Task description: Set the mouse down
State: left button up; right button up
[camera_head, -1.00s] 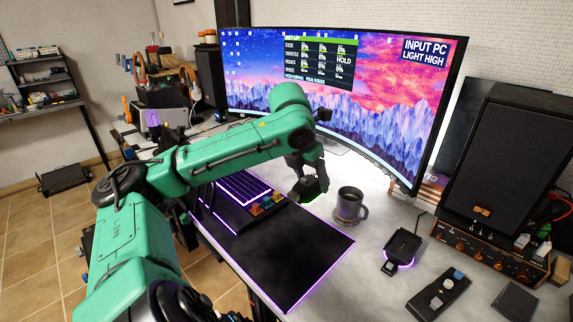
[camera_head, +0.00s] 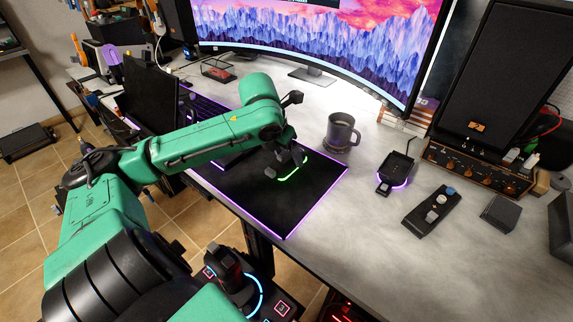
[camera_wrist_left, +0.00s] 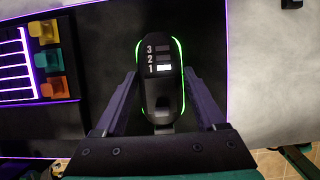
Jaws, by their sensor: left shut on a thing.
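The mouse (camera_wrist_left: 162,92) is dark with a green glowing edge and the numbers 3, 2, 1 on its back. My left gripper (camera_head: 287,165) is shut on it, with one finger on each side in the left wrist view. In the head view the mouse (camera_head: 291,172) is mostly hidden by the gripper, with a green glowing edge showing. It is over the black mouse pad (camera_head: 265,208), which has a purple glowing rim. I cannot tell whether the mouse touches the pad.
A dark mug (camera_head: 340,131) stands just beyond the pad's right corner. A purple-lit charging dock (camera_head: 395,172) and a button box (camera_head: 432,210) lie further right. A keyboard with coloured keys (camera_wrist_left: 52,60) is left of the mouse.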

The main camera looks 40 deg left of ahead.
aim_at(287, 165)
pick_arm(q)
notch_tip(287, 165, down, 4)
jog(key=shift+r+b, duration=0.1)
jog(key=shift+b, duration=0.25)
jog(key=o, duration=1.4)
jog(key=p+v, duration=0.1)
jog(key=v, duration=1)
jog(key=shift+d+r+p, duration=0.1)
jog(key=shift+r+p, duration=0.2)
jog(key=shift+r, duration=0.05)
jog(key=shift+s+r, duration=0.2)
